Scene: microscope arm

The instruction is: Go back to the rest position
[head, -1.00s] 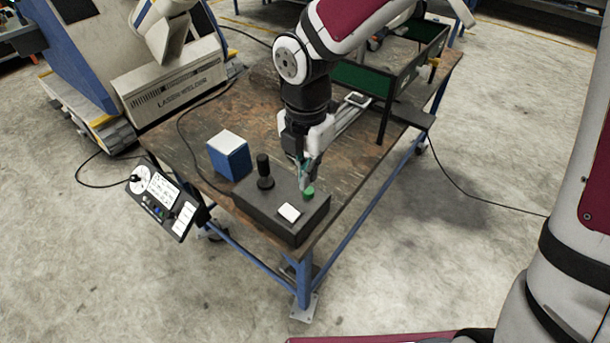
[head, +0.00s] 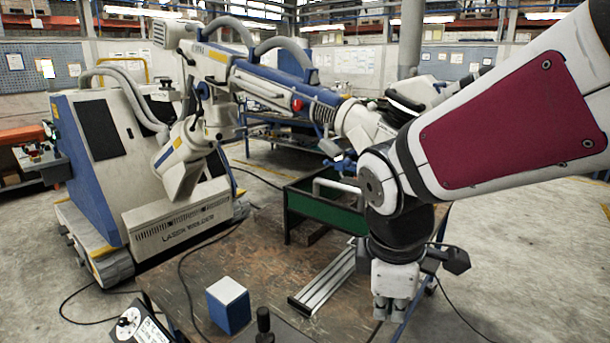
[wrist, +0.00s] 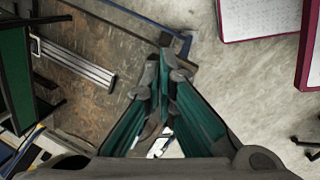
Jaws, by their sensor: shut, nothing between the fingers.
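My gripper (head: 393,309) hangs pointing down over the right side of the wooden worktable (head: 240,265) in the head view, with the arm reaching in from the right. Its fingertips also show in the wrist view (wrist: 168,62), close together with nothing between them. The gripper is clear of the control box (head: 285,333), whose top edge and black joystick (head: 264,322) show at the bottom of the head view. The box's green button is out of the head view.
A blue and white box (head: 228,306) stands on the table, with a metal rail (head: 325,283) and a green-sided tray (head: 325,213) farther back. The laser welder (head: 180,225) stands at the left, its arm (head: 268,82) reaching over behind the table. Open floor lies right of the table.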

